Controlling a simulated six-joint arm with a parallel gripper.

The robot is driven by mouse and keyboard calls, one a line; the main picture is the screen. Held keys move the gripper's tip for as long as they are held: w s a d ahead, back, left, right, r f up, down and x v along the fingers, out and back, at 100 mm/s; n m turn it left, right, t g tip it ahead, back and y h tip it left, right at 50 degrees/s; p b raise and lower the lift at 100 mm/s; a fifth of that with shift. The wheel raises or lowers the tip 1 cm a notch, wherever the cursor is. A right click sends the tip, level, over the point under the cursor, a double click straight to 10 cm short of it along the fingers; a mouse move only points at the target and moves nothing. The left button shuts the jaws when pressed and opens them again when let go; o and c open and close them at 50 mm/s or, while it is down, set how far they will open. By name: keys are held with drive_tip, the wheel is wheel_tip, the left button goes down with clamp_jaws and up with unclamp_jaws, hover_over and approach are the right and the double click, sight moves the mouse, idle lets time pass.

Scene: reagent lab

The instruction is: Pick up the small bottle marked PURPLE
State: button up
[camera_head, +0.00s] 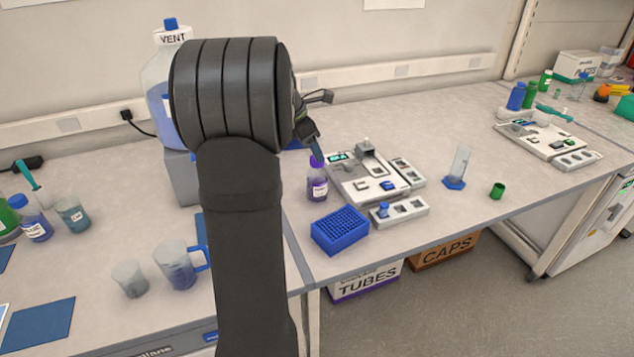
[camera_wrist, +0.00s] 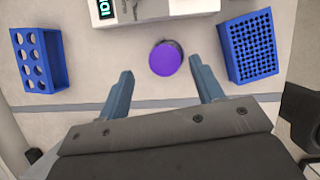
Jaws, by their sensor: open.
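A small bottle with a purple cap and purple contents (camera_head: 317,184) stands upright on the bench, left of a grey-white device. Its label is too small to read. In the wrist view I see its round purple cap (camera_wrist: 165,58) from above, just beyond and between the two fingertips. My gripper (camera_wrist: 158,78) is open and empty, with one blue-grey finger to each side of the cap's line. In the head view my gripper (camera_head: 316,147) is close above the cap, partly hidden behind my own arm.
A blue perforated rack (camera_head: 340,232) stands in front of the bottle; it also shows right of the cap in the wrist view (camera_wrist: 250,48). A blue tube holder (camera_wrist: 40,58) is at left there. The white device (camera_head: 367,178) is close beside the bottle.

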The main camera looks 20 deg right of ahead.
sight(317, 178)
drive_tip(key=x, duration=0.4)
drive_tip(key=shift+s+d+f, duration=0.1)
drive_tip(key=shift+s+f, duration=0.15)
drive_tip(key=shift+f, duration=0.15)
clamp_jaws()
